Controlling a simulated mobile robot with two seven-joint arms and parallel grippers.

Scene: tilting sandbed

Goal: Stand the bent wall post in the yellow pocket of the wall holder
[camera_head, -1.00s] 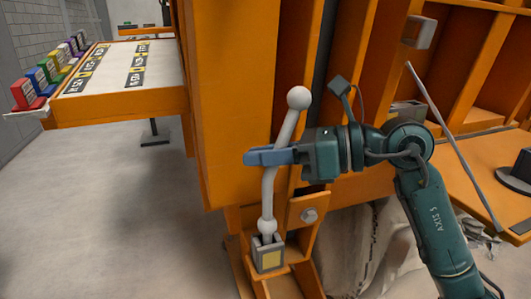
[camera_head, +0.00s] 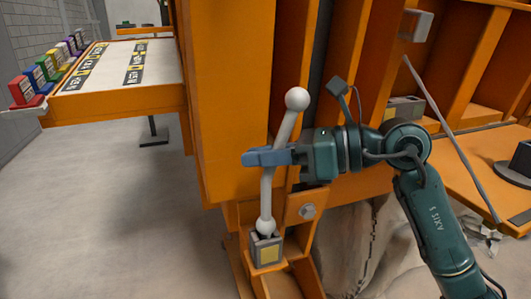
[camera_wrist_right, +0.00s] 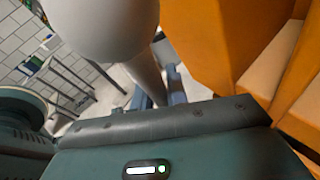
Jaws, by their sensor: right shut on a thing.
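The bent wall post (camera_head: 267,190) is a pale grey rod with a ball at its top and another near its foot. It stands nearly upright, with a slight bend. Its lower end is at the mouth of the grey wall holder pocket with a yellow face (camera_head: 268,254); how deep it sits is hidden by the pocket's walls. My right gripper (camera_head: 268,157) is shut around the post's middle with blue fingers. In the right wrist view the post's top ball and shaft (camera_wrist_right: 145,75) fill the upper middle. My left gripper is not in view.
The orange wall column (camera_head: 222,110) stands right behind the post. A bolt (camera_head: 307,211) sits beside the holder. An orange-edged table (camera_head: 120,103) with labels and coloured blocks is at the left. A thin grey rod (camera_head: 450,135) leans at the right. Floor at left is clear.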

